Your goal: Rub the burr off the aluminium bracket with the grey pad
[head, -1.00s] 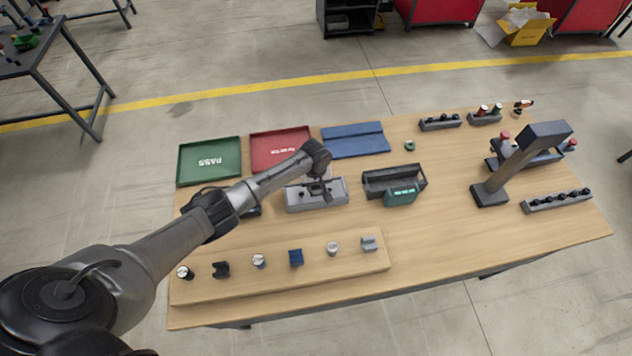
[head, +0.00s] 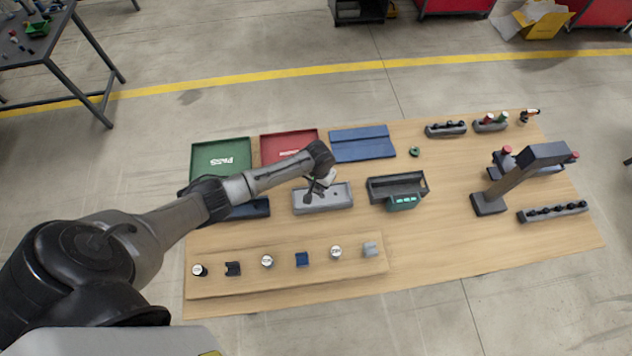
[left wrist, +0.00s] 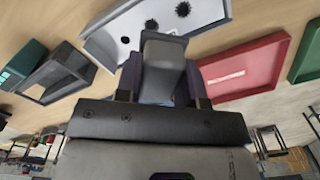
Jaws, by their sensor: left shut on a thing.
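My left gripper (head: 318,188) is over the grey fixture block (head: 336,203), which has dark round holes and also shows in the left wrist view (left wrist: 208,14). The gripper is shut on a plain grey piece (left wrist: 163,72), seen between its two dark fingers in the left wrist view. I cannot tell whether this piece is the aluminium bracket or the grey pad, or whether it touches the block. A small light grey piece (head: 370,249) stands at the right end of the low wooden step (head: 290,284). My right gripper is out of view.
A green PASS tray (head: 220,158), a red tray (head: 288,147) and a blue mat (head: 362,143) lie behind the block. A dark open box (head: 396,186) stands right of it, then a dark angled post (head: 520,177). Several small parts line the step.

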